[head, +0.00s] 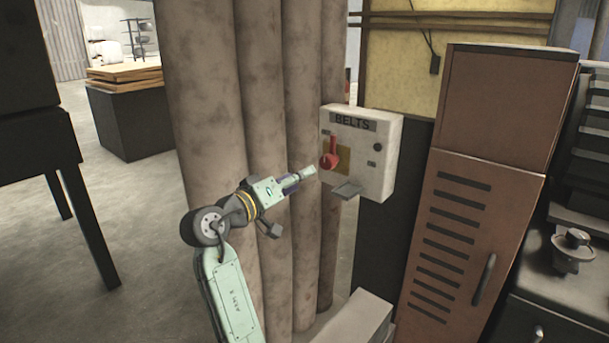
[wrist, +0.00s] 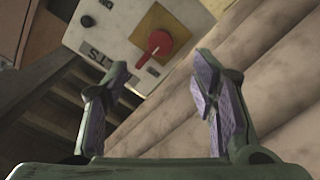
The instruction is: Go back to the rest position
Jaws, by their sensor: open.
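My gripper (head: 305,174) is at the end of my pale green arm, in front of the large brown tubes. It is open and empty; both purple-padded fingers stand apart in the wrist view (wrist: 155,85). A white control box labelled BELTS (head: 378,155) is just beyond it, with a red lever switch (head: 330,152) on a yellow plate. In the head view the fingertips are close to the red switch, to its lower left. In the wrist view the red switch (wrist: 157,44) shows beyond and between the fingers, with a gap, so it looks untouched.
Tall brown tubes (head: 208,90) stand close behind my arm. A rust-brown locker (head: 470,200) is right of the box. A dark bench with a small metal device (head: 572,248) is at far right. A dark table (head: 30,130) is at left, with open floor (head: 140,230) between.

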